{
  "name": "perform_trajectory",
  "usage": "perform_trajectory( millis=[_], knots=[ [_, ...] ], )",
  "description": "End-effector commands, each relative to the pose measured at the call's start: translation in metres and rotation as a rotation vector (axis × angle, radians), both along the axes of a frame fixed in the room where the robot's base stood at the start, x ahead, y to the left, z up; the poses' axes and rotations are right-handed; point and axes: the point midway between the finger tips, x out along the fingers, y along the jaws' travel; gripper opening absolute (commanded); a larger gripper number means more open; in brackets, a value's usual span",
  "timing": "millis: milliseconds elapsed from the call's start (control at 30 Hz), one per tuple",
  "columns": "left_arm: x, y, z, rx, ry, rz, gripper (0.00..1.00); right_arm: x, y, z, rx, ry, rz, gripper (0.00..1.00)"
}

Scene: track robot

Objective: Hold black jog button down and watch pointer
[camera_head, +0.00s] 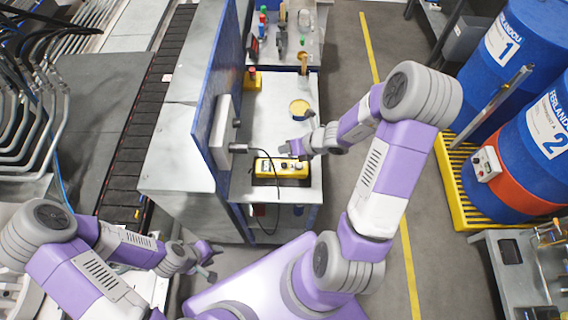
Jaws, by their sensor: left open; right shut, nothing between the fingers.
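A yellow control box (270,168) with small buttons on its top lies on the light workbench. I cannot single out the black jog button at this size. My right gripper (291,147) is shut and empty, above the back edge of the box; whether it touches a button cannot be told. A round yellow-rimmed thing with a pale face (299,108) is on the bench behind it; I cannot make out a pointer on it. My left gripper (212,262) is open and empty, low at the left, in front of the bench and away from the box.
A blue panel (207,95) with grey fittings stands along the bench's left side. A yellow box with a red button (252,79) sits further back. Blue drums (500,60) stand at the right. A dark cable hangs from the control box. The floor right of the bench is clear.

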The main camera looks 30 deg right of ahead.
Motion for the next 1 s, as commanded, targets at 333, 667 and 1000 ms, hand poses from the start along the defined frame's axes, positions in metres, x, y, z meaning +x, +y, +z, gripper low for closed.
perform_trajectory(
  millis=[333, 667, 1000],
  knots=[
    [0.0, 0.0, 0.0, 0.0, -0.001, 0.0, 0.43, 0.006, -0.007, 0.007, 0.032, -0.008, -0.066, 0.0],
    [0.0, 0.0, -0.01, 0.0, -0.001, 0.0, 0.43, 0.005, -0.007, -0.005, 0.031, -0.007, -0.062, 0.0],
    [0.0, 0.0, -0.051, 0.0, 0.0, 0.0, 0.43, 0.005, -0.007, -0.05, 0.031, -0.006, -0.063, 0.0]
  ],
)
